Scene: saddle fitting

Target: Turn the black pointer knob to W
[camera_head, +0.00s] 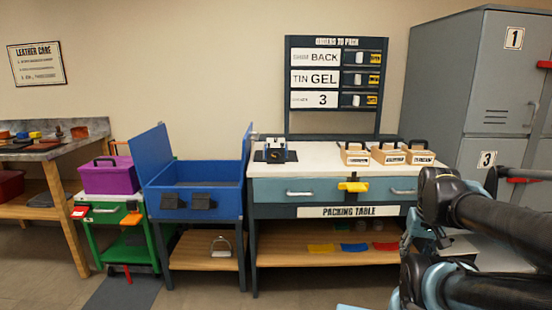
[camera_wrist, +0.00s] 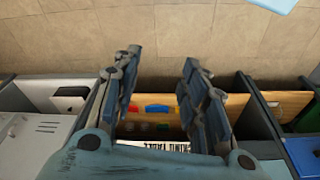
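I cannot make out a pointer knob or a letter W for certain. A small dark device (camera_head: 275,150) with black and pale parts stands on the left of the packing table top (camera_head: 325,153); its details are too small to read. My gripper (camera_wrist: 161,60) is open and empty in the wrist view, its two fingers well apart. It points down over the front of the packing table, above the lower shelf and floor. In the head view my arm fills the lower right, and the fingers cannot be made out there.
Several wooden boxes (camera_head: 390,155) stand at the table's right. An order board (camera_head: 336,85) rises behind. An open blue chest (camera_head: 195,185), a purple box (camera_head: 108,176) on a green cart and a workbench (camera_head: 50,150) are left. Grey lockers (camera_head: 470,85) stand right.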

